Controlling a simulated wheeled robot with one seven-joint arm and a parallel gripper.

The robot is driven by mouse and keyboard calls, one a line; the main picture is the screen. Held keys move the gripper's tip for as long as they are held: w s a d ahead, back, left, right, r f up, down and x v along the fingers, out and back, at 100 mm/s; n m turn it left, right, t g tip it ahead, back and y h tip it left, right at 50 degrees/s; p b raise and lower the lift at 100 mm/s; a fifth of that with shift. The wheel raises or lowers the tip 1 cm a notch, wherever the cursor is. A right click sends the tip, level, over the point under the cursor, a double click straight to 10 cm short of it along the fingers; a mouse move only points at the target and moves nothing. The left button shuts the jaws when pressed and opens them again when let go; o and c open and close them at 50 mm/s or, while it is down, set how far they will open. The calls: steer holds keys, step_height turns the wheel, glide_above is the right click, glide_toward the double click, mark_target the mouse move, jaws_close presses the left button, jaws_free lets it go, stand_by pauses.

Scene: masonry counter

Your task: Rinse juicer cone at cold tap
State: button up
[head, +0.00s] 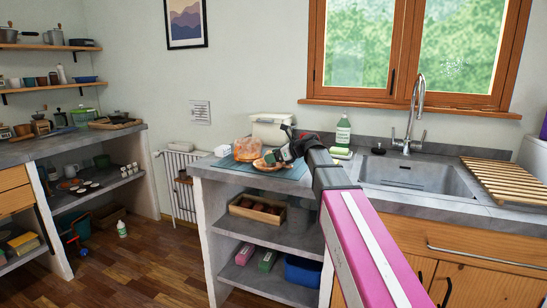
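My arm reaches over the counter left of the sink, and my dark gripper (272,157) is low at its end. It is small and partly hidden by its own body, so I cannot tell whether its fingers are open or shut on something. Just left of it is an orange, see-through bowl-like piece (247,150). A brownish-orange dish-like piece (263,166) lies under the gripper tips. I cannot tell which of these is the juicer cone. The tall chrome tap (416,100) stands behind the grey sink (410,174); I see no clear water stream.
A blue-grey mat (285,173) lies under the pieces, with a white cup (222,151) at its left. A pale bin (270,129) stands behind. A green soap bottle (343,132) and sponge (341,153) sit left of the tap. A wooden drying rack (508,180) lies right.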

steer(key=shift+r, duration=0.15)
steer(key=v, duration=1.2)
